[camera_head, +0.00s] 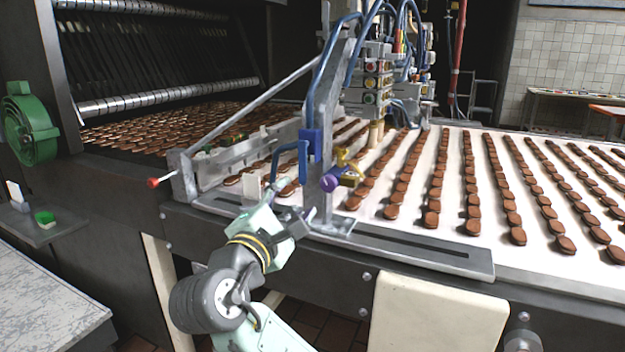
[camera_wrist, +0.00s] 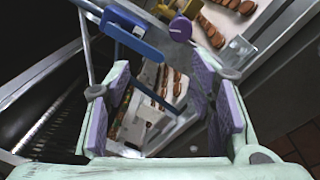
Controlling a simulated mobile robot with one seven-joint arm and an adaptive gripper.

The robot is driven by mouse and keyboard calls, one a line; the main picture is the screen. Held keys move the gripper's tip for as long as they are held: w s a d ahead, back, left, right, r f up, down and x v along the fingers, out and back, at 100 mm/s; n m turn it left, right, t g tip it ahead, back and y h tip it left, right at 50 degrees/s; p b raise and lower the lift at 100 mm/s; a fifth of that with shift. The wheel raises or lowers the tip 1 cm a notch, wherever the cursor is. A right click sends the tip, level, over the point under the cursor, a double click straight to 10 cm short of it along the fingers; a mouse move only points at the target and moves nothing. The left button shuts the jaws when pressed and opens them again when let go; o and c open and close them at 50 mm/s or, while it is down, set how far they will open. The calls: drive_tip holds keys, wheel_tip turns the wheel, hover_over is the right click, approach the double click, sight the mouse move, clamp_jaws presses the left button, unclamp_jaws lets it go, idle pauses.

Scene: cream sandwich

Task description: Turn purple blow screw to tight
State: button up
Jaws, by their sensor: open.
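The purple screw (camera_head: 329,183) is a round knob on the front of a brass fitting (camera_head: 347,169), mounted beside the grey upright bracket at the conveyor's edge. In the wrist view the purple screw (camera_wrist: 180,29) shows near the top, beyond the fingertips and a little right of centre. My gripper (camera_head: 289,204) is to the left of the screw and slightly lower in the head view, apart from it. In the wrist view my gripper (camera_wrist: 163,88) has its purple-padded fingers spread wide, with nothing held between them.
A blue bent bracket (camera_head: 304,156) stands close to the fingers, left of the screw. A red-tipped lever (camera_head: 155,182) sticks out at left. Rows of brown biscuits lie on the white conveyor (camera_head: 451,184).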

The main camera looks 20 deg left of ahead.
sight(327, 185)
drive_tip(key=shift+g+h, duration=0.3)
drive_tip(key=shift+h, duration=0.5)
drive_tip(key=w, duration=0.3)
drive_tip(key=w+d+p, duration=0.1)
drive_tip(key=w, duration=0.3)
drive_tip(key=w+d+f+p, duration=0.1)
drive_tip(key=w, duration=0.2)
drive_tip(key=shift+w+d, duration=0.15)
drive_tip(key=shift+d, duration=0.05)
drive_tip(key=shift+w+f+p, duration=0.1)
drive_tip(key=shift+w+p, duration=0.25)
drive_tip(key=shift+w, duration=0.25)
drive_tip(key=shift+c, duration=0.5)
drive_tip(key=c, duration=1.1)
